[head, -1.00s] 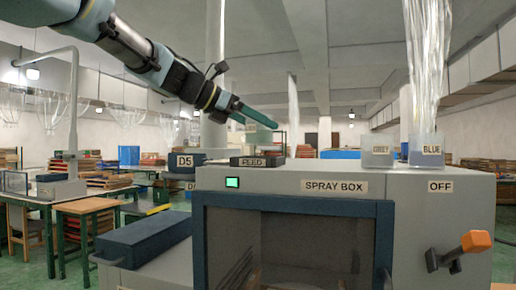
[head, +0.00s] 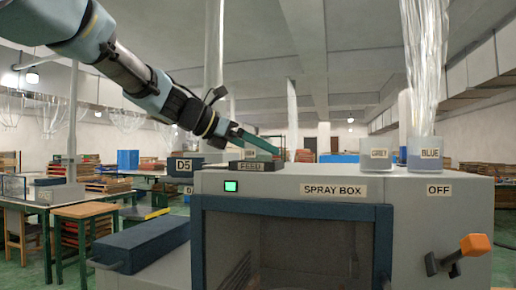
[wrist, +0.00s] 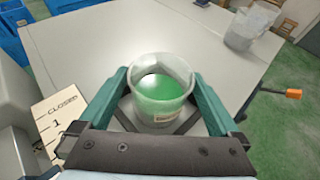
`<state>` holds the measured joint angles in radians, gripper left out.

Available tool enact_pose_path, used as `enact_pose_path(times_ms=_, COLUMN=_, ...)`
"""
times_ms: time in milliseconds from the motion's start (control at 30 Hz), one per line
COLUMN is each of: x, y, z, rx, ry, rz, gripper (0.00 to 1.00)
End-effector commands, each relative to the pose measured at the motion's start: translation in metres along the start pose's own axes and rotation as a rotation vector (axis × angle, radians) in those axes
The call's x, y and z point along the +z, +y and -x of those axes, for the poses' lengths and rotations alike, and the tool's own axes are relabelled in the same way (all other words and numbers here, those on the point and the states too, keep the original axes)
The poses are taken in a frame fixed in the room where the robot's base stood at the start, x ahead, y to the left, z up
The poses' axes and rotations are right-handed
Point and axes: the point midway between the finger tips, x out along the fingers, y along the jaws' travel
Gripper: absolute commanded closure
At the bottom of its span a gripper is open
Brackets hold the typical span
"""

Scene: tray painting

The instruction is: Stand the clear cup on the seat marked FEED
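The clear cup (wrist: 160,92) stands upright between the two green fingers of my gripper (wrist: 161,82) in the wrist view, and the fingers press on its sides. It shows green inside and has a small pale label low on its side. In the head view my gripper (head: 259,143) is low, right over the dark seat marked FEED (head: 250,167) on top of the spray box. There the cup is mostly hidden or see-through; only its label (head: 250,153) shows faintly just above the seat. I cannot tell if its base touches the seat.
On the spray box (head: 440,215), clear cups marked GREY (head: 380,153) and BLUE (head: 424,154) stand at the right. A D5 block (head: 184,167) is left of the seat. An orange-tipped lever (head: 474,244) sticks out in front. The box top between seat and cups is clear.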

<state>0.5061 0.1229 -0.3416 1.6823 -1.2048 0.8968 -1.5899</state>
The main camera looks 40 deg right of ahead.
Motion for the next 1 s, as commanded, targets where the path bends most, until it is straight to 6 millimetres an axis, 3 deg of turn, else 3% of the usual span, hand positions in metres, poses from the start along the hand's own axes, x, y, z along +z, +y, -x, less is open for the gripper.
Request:
enact_pose_path(times_ms=367, x=0.003, y=0.001, z=0.008, rx=0.003, ry=-0.001, rz=-0.001, gripper=0.0)
enact_pose_path(times_ms=800, x=0.002, y=0.0, z=0.093, rx=0.004, ry=-0.001, rz=-0.002, gripper=0.0)
enact_pose_path(times_ms=1000, x=0.003, y=0.0, z=0.116, rx=0.002, ry=0.0, rz=0.0, gripper=0.0)
